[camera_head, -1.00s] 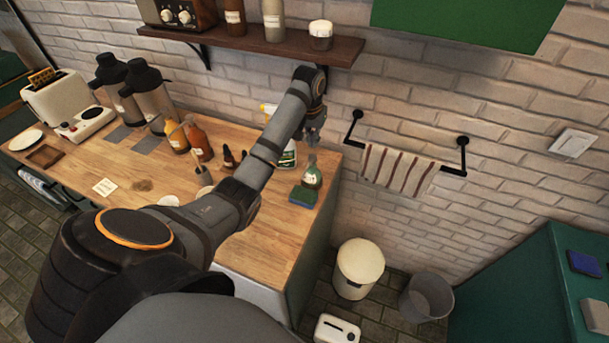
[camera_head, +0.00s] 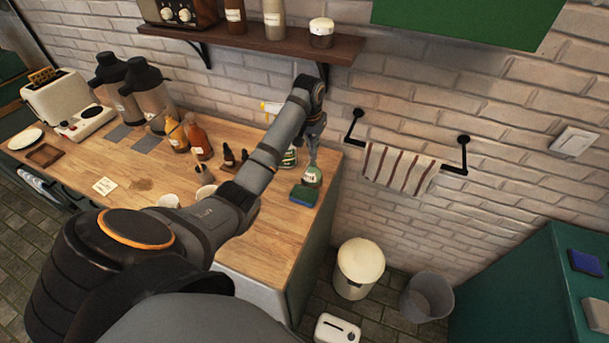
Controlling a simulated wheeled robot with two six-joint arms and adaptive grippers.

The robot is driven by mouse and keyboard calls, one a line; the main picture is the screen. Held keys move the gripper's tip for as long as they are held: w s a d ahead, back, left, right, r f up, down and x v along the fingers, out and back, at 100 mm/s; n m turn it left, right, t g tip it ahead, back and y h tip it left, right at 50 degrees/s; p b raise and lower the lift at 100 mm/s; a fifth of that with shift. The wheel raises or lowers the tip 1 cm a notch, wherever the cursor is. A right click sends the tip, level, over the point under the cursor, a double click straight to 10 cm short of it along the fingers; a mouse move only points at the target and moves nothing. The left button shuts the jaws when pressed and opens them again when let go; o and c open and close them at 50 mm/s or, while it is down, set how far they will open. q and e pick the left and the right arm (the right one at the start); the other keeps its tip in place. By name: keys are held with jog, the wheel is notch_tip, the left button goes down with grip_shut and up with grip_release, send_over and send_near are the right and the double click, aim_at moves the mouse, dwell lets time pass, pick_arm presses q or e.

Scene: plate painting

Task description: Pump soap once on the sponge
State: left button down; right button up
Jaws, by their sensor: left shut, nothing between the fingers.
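The soap bottle (camera_head: 312,178), greenish with a white label, stands near the right end of the wooden counter. The sponge (camera_head: 303,196), green on top with a blue side, lies on the counter just in front of it. My left gripper (camera_head: 313,155) points down, shut and empty, right above the bottle. Its fingertips are at the pump top and hide it; I cannot tell whether they press it. No soap shows on the sponge. My right gripper is not in view.
A spray bottle (camera_head: 271,109) stands behind my left arm. Sauce bottles (camera_head: 199,141), dispensers (camera_head: 152,95) and a toaster (camera_head: 60,93) stand further left. A wooden shelf (camera_head: 270,43) is above. A striped towel (camera_head: 398,168) hangs at right. Counter in front of the sponge is clear.

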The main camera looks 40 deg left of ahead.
aim_at(313, 155)
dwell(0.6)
pick_arm(q)
jog(key=shift+s+f, duration=0.1)
jog(key=shift+f, duration=1.55)
jog(key=shift+r+p, duration=1.45)
jog(key=shift+r, duration=0.05)
